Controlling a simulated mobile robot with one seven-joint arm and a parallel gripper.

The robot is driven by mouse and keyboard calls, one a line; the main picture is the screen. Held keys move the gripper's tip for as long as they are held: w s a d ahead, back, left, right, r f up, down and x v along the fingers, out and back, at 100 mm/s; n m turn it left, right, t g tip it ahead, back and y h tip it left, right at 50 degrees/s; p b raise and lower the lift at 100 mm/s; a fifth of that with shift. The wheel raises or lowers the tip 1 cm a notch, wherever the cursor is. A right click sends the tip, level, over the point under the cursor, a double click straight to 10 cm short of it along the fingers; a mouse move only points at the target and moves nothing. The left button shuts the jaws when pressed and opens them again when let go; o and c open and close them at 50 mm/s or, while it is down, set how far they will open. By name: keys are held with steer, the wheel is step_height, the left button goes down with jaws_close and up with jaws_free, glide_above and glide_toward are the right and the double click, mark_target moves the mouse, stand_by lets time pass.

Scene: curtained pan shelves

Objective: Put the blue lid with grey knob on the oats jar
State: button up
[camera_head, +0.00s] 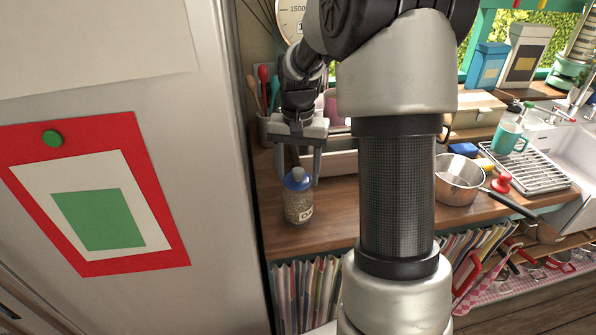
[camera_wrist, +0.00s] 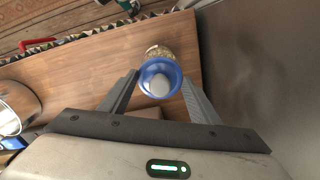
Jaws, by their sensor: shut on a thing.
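The oats jar (camera_head: 299,207), clear with oats and a pale label, stands upright on the wooden counter at the left. The blue lid (camera_head: 298,183) with its grey knob (camera_head: 298,173) is at the jar's mouth; whether it is fully seated I cannot tell. My gripper (camera_head: 298,181) points down over the jar, one finger on each side of the lid, shut on it. In the wrist view the lid (camera_wrist: 149,70) and its knob (camera_wrist: 159,86) show between the fingertips, with a little of the jar (camera_wrist: 158,51) beyond.
The tall fridge side (camera_head: 215,120) stands close to the left of the jar. A steel pan (camera_head: 460,182), a red-knobbed object (camera_head: 502,182) and a drying rack (camera_head: 535,170) are to the right. Utensils (camera_head: 264,90) stand behind. Counter in front of the jar is narrow.

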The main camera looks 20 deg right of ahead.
steer(key=shift+f+b, duration=0.35)
steer(key=shift+f, duration=0.25)
steer(key=o, duration=1.1)
step_height(320, 180, up, 18)
steer(key=shift+f, duration=0.25)
stand_by(0.4)
